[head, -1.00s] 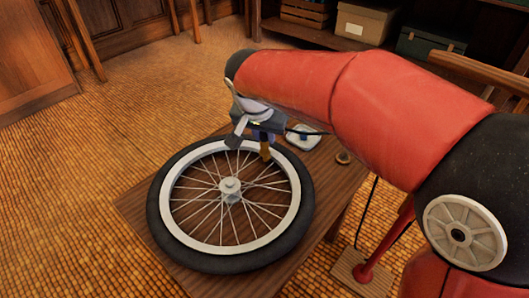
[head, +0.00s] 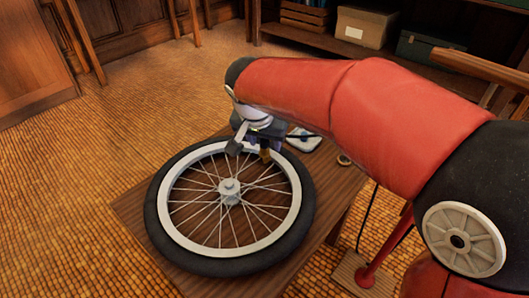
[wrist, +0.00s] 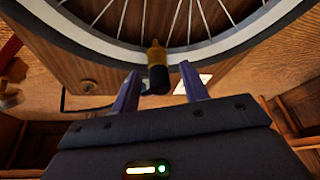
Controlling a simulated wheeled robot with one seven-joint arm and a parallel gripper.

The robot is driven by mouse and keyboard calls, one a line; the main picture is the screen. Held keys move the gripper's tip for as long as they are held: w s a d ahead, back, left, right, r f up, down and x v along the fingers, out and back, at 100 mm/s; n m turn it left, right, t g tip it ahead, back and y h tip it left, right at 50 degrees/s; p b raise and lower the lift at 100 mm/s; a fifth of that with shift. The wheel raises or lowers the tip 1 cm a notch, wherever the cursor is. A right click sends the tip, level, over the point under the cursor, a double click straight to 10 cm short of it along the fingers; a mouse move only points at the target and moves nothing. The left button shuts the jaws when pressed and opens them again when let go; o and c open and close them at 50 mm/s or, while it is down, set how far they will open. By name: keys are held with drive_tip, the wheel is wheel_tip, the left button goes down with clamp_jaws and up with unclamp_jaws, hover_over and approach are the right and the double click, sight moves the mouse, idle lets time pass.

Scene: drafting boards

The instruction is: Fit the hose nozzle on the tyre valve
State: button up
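The bicycle wheel (head: 172,238), with black tyre and pale rim, lies flat on a low wooden table. The hose nozzle (wrist: 158,79), with a black body and brass tip, is at the rim's edge in the wrist view; its brass part also shows in the head view (head: 265,155). My gripper (wrist: 158,84) is open, its two blue fingers on either side of the nozzle with a visible gap at each side. The tyre valve is not visible, so I cannot tell whether the nozzle sits on it. A dark hose (wrist: 85,109) shows left of the fingers.
The wooden table (head: 325,195) has a white-and-grey object (head: 303,141) and a small brass ring (head: 343,159) at its far right. A red stand (head: 375,262) on a wooden base is beside the table. The floor at left is clear.

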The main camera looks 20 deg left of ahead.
drive_tip(key=shift+r, duration=0.1)
drive_tip(key=p+v, duration=0.2)
drive_tip(key=v, duration=0.6)
drive_tip(key=s+d+r+p, duration=0.1)
drive_tip(key=d+r+p, duration=0.15)
drive_tip(key=d, duration=0.75)
drive_tip(key=s+d+r+p, duration=0.1)
drive_tip(key=d+r+p, duration=0.15)
drive_tip(key=d, duration=0.65)
drive_tip(key=s+d+t+p, duration=0.1)
drive_tip(key=s+d+p, duration=0.3)
drive_tip(key=s+d, duration=0.7)
drive_tip(key=d, duration=0.4)
drive_tip(key=shift+f, duration=0.35)
